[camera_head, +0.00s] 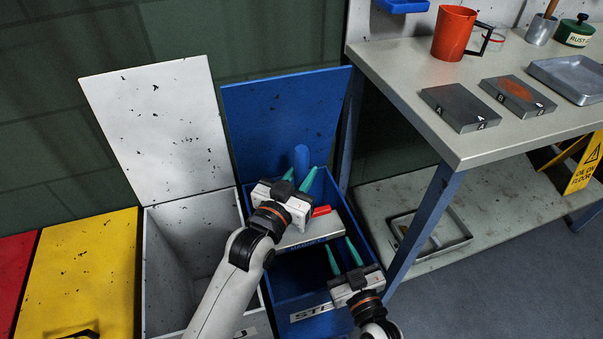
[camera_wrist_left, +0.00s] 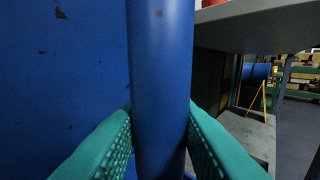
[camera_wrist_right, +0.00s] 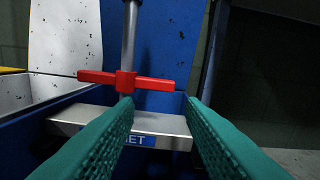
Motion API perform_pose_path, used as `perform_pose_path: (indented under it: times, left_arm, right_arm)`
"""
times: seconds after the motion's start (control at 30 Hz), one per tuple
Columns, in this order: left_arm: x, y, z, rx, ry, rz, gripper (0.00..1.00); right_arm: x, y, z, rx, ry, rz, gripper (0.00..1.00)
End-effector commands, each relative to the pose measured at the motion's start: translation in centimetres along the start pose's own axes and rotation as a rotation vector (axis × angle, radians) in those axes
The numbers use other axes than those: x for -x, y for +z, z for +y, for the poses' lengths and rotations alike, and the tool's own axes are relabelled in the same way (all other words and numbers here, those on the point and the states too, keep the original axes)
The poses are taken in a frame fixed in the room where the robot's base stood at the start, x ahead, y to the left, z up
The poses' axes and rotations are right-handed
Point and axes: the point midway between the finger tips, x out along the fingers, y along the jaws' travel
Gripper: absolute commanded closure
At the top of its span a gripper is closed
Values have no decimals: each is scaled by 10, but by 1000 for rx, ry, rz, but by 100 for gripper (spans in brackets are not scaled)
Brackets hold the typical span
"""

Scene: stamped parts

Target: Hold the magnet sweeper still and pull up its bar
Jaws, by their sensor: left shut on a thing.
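The magnet sweeper has a blue upright grip (camera_head: 301,158), a red crossbar (camera_head: 321,211) on a grey rod, and a flat grey metal head (camera_head: 312,234) with a blue label. Its head is at the mouth of the open blue bin. My left gripper (camera_head: 297,179) is shut on the blue grip, which stands between its green fingers in the left wrist view (camera_wrist_left: 160,90). My right gripper (camera_head: 343,251) is open and empty, lower and nearer. In the right wrist view the red crossbar (camera_wrist_right: 125,80) lies beyond its fingertips, left of centre. My left gripper partly hides the crossbar in the head view.
The blue bin (camera_head: 315,312) has its lid (camera_head: 280,115) raised behind. A white bin (camera_head: 185,235) with raised lid and a shut yellow bin (camera_head: 85,270) stand left. A workbench (camera_head: 440,140) with a red mug (camera_head: 455,33) and metal blocks stands right.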

Motion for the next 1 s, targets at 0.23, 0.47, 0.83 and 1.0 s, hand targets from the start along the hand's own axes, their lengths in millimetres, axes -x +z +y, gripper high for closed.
perform_pose_path:
  times: [0.23, 0.47, 0.83, 1.0]
  left_arm:
    - [0, 0, 0, 0, 0, 1, 100]
    - [0, 0, 0, 0, 0, 1, 100]
    - [0, -1, 0, 0, 0, 2, 100]
    - [0, -1, 0, 0, 0, 2, 100]
  right_arm:
    - [-3, 6, 9, 194, 62, -3, 100]
    - [-4, 15, 35, 1113, 283, -38, 100]
    - [1, 9, 9, 2621, 485, -59, 100]
    - [2, 15, -5, 2916, 502, -32, 100]
